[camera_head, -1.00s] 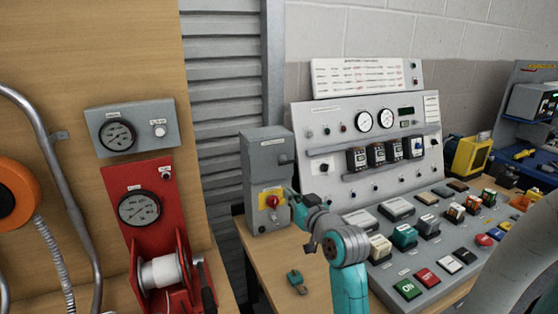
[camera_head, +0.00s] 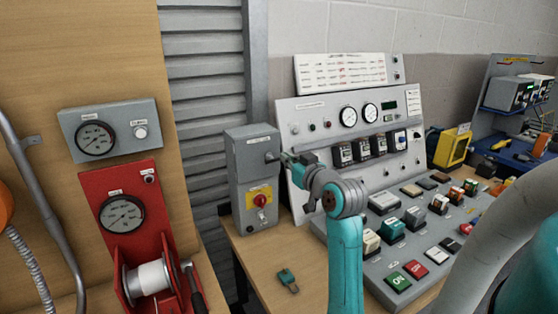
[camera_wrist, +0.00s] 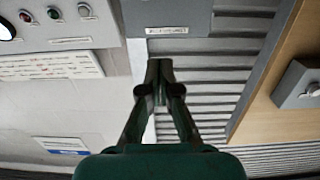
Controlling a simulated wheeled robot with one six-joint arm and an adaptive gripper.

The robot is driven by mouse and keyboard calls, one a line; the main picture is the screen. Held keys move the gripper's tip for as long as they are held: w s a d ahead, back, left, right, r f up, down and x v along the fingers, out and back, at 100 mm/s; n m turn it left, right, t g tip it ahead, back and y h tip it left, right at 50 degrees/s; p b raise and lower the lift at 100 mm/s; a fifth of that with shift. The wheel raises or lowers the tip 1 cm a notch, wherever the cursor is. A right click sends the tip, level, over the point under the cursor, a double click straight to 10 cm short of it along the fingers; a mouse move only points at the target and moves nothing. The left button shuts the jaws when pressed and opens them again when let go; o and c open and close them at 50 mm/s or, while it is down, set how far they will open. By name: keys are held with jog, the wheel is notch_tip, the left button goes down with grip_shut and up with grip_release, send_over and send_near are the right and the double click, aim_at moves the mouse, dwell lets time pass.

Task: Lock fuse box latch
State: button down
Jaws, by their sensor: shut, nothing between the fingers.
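The grey fuse box (camera_head: 252,180) stands upright at the back left of the wooden bench. It has a red knob (camera_head: 263,200) on a yellow plate and a small dark latch handle (camera_head: 271,157) at its upper right edge. My gripper (camera_head: 287,158) is just right of the latch handle. Its fingertips look close to the handle, but contact cannot be told. In the wrist view my gripper (camera_wrist: 159,66) is shut and empty, its tips below the labelled edge of a grey box (camera_wrist: 172,14). The latch handle cannot be made out there.
The control console (camera_head: 350,110) with gauges and switches stands right of the fuse box, close to my arm. A small teal part (camera_head: 288,280) lies on the bench (camera_head: 262,262). A red gauge stand (camera_head: 95,188) with a reel is at the left.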

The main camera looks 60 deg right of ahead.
send_over(270, 161)
jog(key=a+v, duration=0.1)
jog(key=v, duration=0.2)
jog(key=f, duration=0.3)
jog(key=w+d+f, duration=0.1)
jog(key=shift+f, duration=0.3)
